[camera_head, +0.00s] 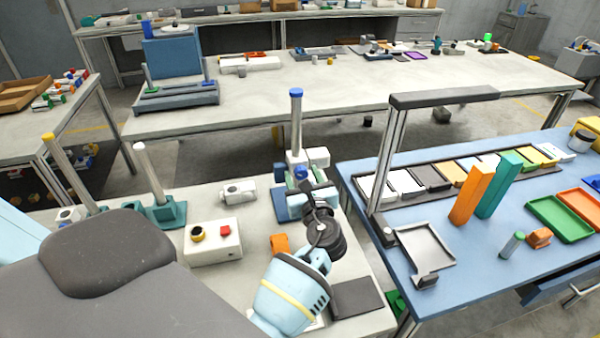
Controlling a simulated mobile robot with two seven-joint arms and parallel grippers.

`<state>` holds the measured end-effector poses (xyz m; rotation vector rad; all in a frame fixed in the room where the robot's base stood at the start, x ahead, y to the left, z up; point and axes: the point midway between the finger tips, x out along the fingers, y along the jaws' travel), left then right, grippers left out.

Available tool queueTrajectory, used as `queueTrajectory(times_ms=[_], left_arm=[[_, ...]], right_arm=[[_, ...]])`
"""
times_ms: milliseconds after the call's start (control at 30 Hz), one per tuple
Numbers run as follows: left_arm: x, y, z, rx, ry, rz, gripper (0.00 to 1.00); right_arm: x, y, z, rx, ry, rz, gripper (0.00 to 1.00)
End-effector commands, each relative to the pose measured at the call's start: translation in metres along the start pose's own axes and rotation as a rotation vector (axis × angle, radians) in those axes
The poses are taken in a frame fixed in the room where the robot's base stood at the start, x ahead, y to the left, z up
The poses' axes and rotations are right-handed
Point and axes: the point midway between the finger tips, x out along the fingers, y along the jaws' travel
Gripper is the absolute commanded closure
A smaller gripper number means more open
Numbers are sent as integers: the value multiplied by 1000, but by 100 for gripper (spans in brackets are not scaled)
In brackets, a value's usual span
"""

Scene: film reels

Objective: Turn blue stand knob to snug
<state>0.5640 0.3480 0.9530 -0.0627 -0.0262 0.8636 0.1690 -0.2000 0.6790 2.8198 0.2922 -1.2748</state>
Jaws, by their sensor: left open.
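The blue stand (285,208) is on the white bench, with a tall grey post under a blue cap (296,92). Its blue knob (301,172) sits low near the post. My left gripper (306,184) is at the stand, its open jaws pointing away from me and close to the knob. I cannot tell whether the fingers touch the knob. My dark wrist hides part of the stand's near right side. My right gripper is not in view.
A yellow-capped post (60,160) and a white-capped post (150,175) stand to the left. A control box (212,242) with a red button and an orange block (280,243) are nearer. The blue table (470,240) at right holds trays and upright blocks.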

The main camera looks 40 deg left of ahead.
Motion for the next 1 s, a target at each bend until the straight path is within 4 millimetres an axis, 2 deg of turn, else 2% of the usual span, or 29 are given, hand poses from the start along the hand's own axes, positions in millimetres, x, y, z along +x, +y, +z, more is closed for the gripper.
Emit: queueTrajectory(times_ms=[333, 667, 1000], left_arm=[[-1, -1, 0, -1, 0, 0, 49], [-1, -1, 0, 0, 0, -1, 92], [-1, 0, 0, -50, 0, -1, 93]], right_arm=[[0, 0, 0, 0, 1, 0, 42], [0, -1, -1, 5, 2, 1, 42], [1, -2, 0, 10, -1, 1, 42]])
